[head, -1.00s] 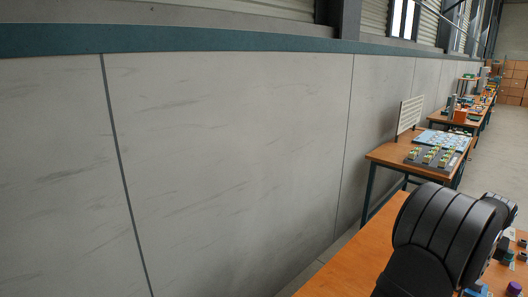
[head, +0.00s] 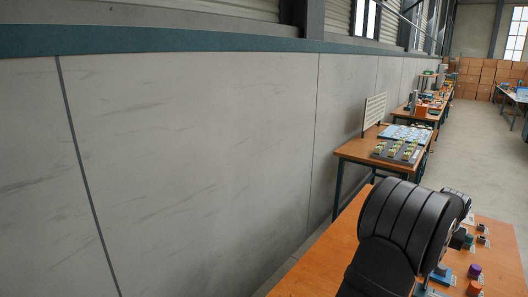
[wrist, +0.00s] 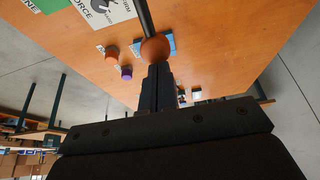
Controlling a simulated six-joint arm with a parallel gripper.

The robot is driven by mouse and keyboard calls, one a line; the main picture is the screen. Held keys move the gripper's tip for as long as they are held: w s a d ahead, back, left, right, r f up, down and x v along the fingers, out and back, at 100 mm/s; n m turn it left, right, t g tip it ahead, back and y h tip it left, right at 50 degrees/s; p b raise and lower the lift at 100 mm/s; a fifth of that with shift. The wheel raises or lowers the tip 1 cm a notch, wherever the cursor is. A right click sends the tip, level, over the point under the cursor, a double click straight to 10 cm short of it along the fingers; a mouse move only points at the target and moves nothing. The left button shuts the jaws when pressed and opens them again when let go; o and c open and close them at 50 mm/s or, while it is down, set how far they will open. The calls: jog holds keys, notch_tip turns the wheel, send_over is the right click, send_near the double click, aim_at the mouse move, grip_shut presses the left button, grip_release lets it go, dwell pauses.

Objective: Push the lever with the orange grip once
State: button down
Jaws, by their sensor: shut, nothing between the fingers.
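The lever shows in the wrist view as a dark rod with a round orange grip (wrist: 155,49), above a blue base (wrist: 170,42) on the wooden table. My gripper (wrist: 157,68) is shut and empty, its fingertips right at the orange grip in the picture. I cannot tell whether they touch it. In the head view the orange grip does not show; my black arm covers part of the table there.
An orange knob (wrist: 111,52) and a purple knob (wrist: 126,72) stand beside the lever; the purple knob also shows in the head view (head: 474,271). Printed sheets (wrist: 100,10) lie on the table (wrist: 215,45). A wall (head: 190,150) runs along the left, with more workbenches (head: 355,151) beyond.

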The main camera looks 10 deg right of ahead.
notch_tip(320, 180, down, 6)
jog(key=shift+f, duration=0.15)
dwell(1.5)
jog(key=shift+r, duration=4.5)
